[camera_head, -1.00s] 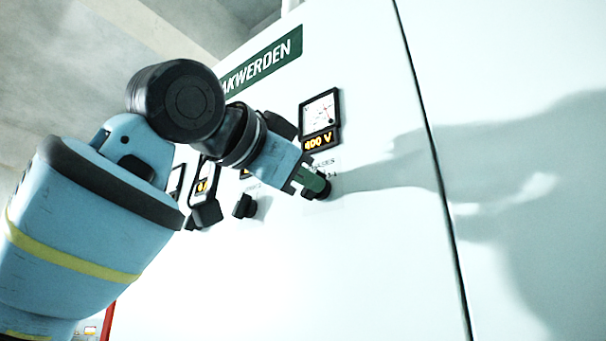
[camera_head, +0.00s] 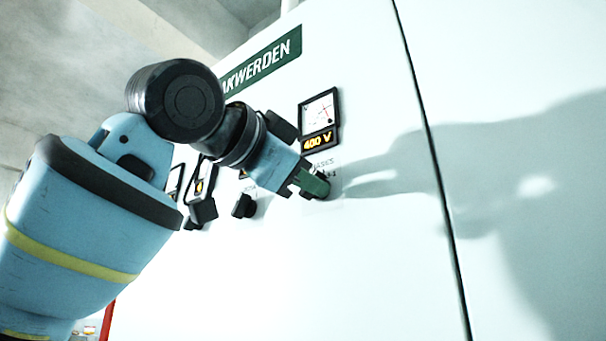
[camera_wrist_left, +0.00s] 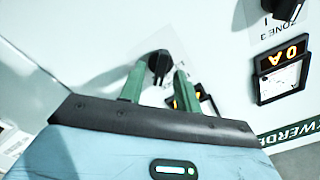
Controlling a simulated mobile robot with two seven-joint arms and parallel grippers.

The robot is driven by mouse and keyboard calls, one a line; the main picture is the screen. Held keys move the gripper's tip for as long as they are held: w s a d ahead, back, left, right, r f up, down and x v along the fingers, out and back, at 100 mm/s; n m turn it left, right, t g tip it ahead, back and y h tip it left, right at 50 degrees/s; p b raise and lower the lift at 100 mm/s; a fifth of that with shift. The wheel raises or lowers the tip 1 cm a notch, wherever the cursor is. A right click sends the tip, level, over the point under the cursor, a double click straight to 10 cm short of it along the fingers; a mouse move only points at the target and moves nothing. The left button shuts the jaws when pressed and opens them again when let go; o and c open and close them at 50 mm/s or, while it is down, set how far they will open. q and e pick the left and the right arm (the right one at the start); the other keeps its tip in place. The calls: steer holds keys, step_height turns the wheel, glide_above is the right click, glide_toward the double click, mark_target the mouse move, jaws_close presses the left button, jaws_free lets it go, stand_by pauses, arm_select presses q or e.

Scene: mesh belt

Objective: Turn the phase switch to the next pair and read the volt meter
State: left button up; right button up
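The phase switch is a black knob (camera_head: 321,182) on the white cabinet front, partly hidden by my left gripper in the head view. The left wrist view shows its grip bar (camera_wrist_left: 158,62) between and just beyond the green fingertips. My left gripper (camera_head: 310,184) has its fingers spread, with a gap visible on each side of the knob (camera_wrist_left: 160,70). The volt meter (camera_head: 320,122) sits above the switch. Its amber display reads 400 V, and its needle dial is too small to read exactly. My right gripper is not in view.
Another black knob (camera_head: 243,206) and further meters (camera_head: 203,183) lie to the left, partly behind my arm. A green nameplate (camera_head: 262,62) is above. A dark door seam (camera_head: 434,150) runs down the right. The cabinet face below the switch is clear.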

arm_select(q)
steer(key=shift+s, duration=0.1)
steer(key=v, duration=0.7)
steer(key=shift+s+a, duration=0.2)
steer(key=shift+a, duration=0.05)
stand_by(0.5)
